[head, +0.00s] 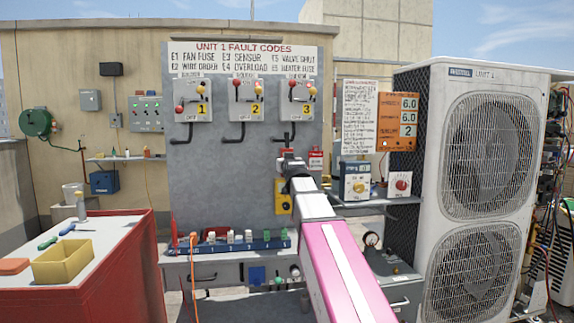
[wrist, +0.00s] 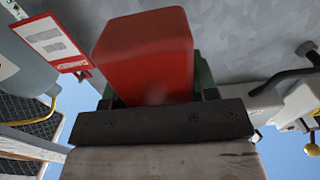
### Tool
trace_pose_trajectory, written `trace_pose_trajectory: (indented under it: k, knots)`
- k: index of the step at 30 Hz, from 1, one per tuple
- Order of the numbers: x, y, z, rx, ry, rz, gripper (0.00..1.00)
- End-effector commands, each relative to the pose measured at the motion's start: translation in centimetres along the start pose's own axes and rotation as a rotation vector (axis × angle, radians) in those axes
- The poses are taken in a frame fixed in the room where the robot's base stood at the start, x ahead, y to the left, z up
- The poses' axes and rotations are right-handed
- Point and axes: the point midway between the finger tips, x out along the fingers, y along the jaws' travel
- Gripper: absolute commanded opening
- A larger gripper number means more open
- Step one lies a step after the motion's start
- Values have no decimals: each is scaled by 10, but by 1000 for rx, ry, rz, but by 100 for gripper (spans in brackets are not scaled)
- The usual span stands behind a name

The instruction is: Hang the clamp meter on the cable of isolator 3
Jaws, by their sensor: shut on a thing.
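My gripper (head: 293,168) is in front of the grey panel, below isolator 3 (head: 297,104). In the wrist view it is shut on a red block-shaped thing, taken as part of the clamp meter (wrist: 145,55). The black cable of isolator 3 (head: 291,132) comes down from the box and bends left, just above my gripper. I cannot tell whether the meter touches this cable.
A yellow unit with a dark dial (head: 282,197) shows below my gripper. A red-and-white tag (head: 315,161) hangs close on the right, also in the wrist view (wrist: 52,42). A shelf with instruments (head: 370,200) stands right. Isolator 2 (head: 244,102) is left.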

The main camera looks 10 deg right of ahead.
Motion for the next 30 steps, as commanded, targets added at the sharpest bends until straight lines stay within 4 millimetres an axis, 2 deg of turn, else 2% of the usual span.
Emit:
trace_pose_trajectory:
  k: [27,30]
  knots:
    - [64,0,-1,0,1,1,19]
    - [64,0,6,0,0,1,19]
